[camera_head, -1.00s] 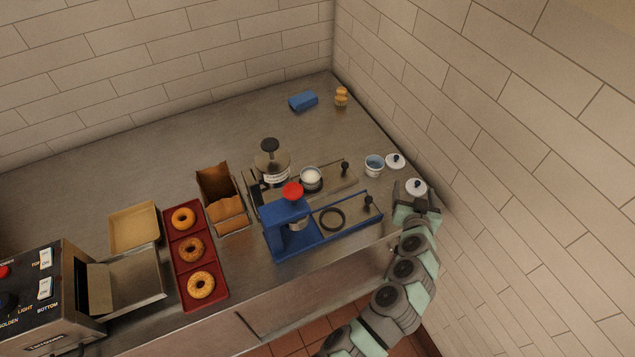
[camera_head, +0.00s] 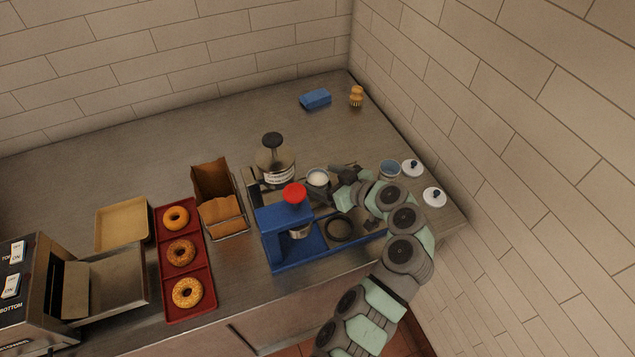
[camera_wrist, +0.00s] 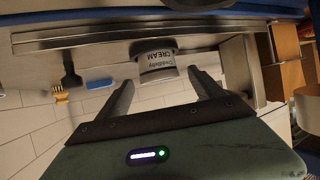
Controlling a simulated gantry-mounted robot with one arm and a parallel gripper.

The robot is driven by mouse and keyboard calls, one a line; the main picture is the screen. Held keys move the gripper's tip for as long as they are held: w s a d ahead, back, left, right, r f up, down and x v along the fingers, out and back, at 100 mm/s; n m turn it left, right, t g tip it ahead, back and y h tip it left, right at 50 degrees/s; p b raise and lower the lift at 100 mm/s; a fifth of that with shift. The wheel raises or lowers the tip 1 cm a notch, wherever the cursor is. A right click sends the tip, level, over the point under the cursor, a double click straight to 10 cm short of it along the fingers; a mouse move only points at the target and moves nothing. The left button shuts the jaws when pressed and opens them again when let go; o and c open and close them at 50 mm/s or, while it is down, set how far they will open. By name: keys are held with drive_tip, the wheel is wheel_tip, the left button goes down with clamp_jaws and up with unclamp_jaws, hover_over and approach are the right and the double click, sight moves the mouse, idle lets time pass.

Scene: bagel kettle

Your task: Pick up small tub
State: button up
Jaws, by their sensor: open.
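The small tub (camera_head: 317,178) is a short round pot with a pale filling, upright on the metal stand right of the tall black-topped container. In the wrist view, which looks upside down, a tub labelled CREAM (camera_wrist: 156,62) sits ahead between the fingers; I take it to be the same tub. My gripper (camera_head: 334,184) is just right of the tub, low over the stand. It also shows in the wrist view (camera_wrist: 160,92), with its two fingers spread and empty. The tub appears slightly beyond the fingertips; contact is not visible. The arm hides part of the stand.
A blue press (camera_head: 285,235) with a red knob stands close in front. The tall container (camera_head: 274,160) is behind left. A blue-filled bowl (camera_head: 389,170) and white lids (camera_head: 434,197) lie right, beside the arm. A blue sponge (camera_head: 315,98) and a brush (camera_head: 356,96) lie behind; the back counter is mostly clear.

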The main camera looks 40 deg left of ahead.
sight(311, 175)
drive_tip(key=shift+x, duration=2.8)
drive_tip(key=shift+d+f, duration=0.1)
drive_tip(key=shift+c, duration=0.4)
drive_tip(key=c, duration=1.4)
